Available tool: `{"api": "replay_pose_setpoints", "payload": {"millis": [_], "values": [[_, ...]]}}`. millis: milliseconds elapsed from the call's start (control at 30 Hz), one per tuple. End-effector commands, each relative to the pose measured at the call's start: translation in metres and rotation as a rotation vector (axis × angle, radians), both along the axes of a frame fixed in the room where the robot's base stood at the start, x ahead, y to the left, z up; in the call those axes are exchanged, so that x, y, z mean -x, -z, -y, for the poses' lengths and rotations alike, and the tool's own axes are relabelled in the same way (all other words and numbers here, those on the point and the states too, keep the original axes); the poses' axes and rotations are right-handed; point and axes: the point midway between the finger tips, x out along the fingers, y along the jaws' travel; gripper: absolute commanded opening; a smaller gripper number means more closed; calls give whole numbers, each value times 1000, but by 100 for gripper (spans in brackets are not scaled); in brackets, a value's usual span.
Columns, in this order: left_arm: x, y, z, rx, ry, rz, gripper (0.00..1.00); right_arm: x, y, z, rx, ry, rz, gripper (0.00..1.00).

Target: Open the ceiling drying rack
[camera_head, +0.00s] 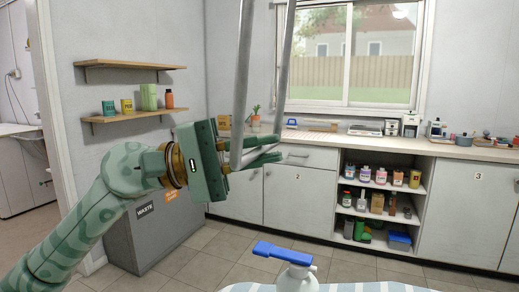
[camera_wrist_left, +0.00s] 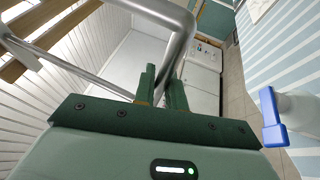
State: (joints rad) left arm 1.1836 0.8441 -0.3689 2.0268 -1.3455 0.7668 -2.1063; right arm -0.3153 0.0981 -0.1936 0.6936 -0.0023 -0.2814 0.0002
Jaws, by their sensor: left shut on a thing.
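The ceiling drying rack shows in the head view as two grey metal tubes (camera_head: 243,75) that come down from above the picture and meet near my gripper. My left gripper (camera_head: 262,157), with green fingers, is shut on the lower end of the rack's tube. In the left wrist view the thick bent tube (camera_wrist_left: 180,45) runs down between the two fingertips (camera_wrist_left: 162,88). The rack's upper part lies outside the head view. My right gripper is in neither view.
A blue-and-white spray bottle (camera_head: 296,272) stands at the bottom centre on a striped surface (camera_head: 370,287). A grey waste bin (camera_head: 150,235) stands behind my left arm. Wall shelves (camera_head: 130,63) are at left; a counter (camera_head: 430,148) with cabinets runs along the back.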

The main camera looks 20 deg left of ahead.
Motion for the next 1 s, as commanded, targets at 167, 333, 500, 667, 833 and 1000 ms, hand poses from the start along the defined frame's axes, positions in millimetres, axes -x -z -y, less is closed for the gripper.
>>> {"api": "replay_pose_setpoints", "payload": {"millis": [167, 333, 500, 667, 833, 1000], "values": [[0, 1, 0, -1, 0, -1, 34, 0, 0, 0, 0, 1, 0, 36], [0, 0, 0, 0, 0, 0, 34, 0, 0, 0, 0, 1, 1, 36], [0, 0, 0, 1, 0, 0, 34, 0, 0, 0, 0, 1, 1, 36], [2, 2, -9, 2, -3, -2, 34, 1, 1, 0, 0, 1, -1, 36], [13, 12, -41, 0, -5, -7, 34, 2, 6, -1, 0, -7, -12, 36], [29, 22, -85, 0, -4, -9, 34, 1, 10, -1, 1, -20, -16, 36]]}}
